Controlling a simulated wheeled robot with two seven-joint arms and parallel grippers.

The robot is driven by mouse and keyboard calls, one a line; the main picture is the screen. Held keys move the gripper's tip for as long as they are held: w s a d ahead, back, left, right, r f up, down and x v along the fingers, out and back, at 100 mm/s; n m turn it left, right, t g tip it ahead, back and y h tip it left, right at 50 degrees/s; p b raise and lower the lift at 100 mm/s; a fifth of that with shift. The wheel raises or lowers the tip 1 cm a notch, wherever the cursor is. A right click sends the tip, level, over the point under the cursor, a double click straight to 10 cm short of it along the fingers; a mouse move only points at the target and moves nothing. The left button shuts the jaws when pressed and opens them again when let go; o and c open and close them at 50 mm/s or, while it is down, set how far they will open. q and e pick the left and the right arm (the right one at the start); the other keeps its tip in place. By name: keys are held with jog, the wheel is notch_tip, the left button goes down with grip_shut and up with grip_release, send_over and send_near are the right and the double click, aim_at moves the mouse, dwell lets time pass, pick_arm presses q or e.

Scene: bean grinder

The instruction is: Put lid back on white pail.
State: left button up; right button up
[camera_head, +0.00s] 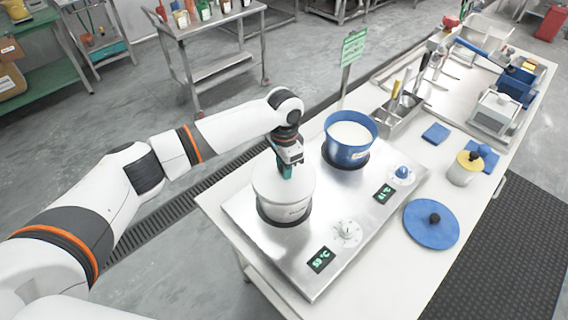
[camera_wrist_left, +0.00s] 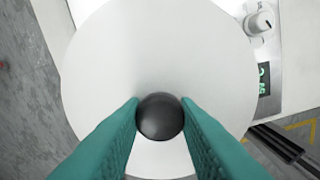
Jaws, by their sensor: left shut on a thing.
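The white pail (camera_head: 284,213) stands on the left hotplate of the steel heating unit. Its white lid (camera_head: 268,184) covers the pail's top; in the head view I see no gap between lid and rim. My left gripper (camera_head: 287,172) is over the lid, shut on its knob. In the left wrist view the dark round knob (camera_wrist_left: 160,116) sits between the teal fingertips, with the white lid disc (camera_wrist_left: 150,50) below. The pail's rim is hidden there by the lid. My right gripper is in neither view.
A blue pail (camera_head: 348,154) with white contents stands open on the other hotplate. A blue lid (camera_head: 431,224) with a dark knob lies on the white table to the right. A steel bin with utensils (camera_head: 399,116) and a yellow-lidded jar (camera_head: 465,168) stand farther off.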

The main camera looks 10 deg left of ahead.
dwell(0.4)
pick_arm(q)
jog(key=o, duration=1.6)
jog(key=shift+c, duration=0.2)
jog(key=shift+r+p, duration=3.55)
jog(key=shift+p, duration=0.4)
grip_shut()
